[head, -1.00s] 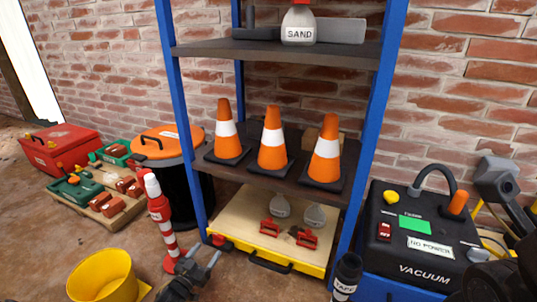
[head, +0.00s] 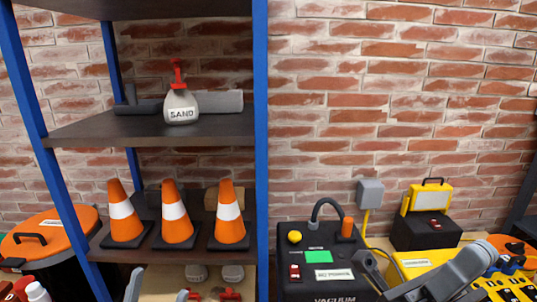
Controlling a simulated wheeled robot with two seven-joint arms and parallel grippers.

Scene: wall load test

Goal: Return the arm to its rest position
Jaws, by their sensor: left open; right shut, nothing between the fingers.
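My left gripper (head: 158,292) shows at the bottom edge, left of the middle. Its two grey fingertips are apart and nothing shows between them; the rest is cut off. My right arm comes in at the lower right, with its grey link bent in front of the yellow things there.
A blue-framed shelf (head: 262,150) holds a sand bottle (head: 181,104) and three orange cones (head: 173,215). An orange-lidded bin (head: 50,240) stands left. A yellow work light (head: 428,198) sits on a black box (head: 425,232) at right. A grey wall box (head: 370,194) has a yellow cable.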

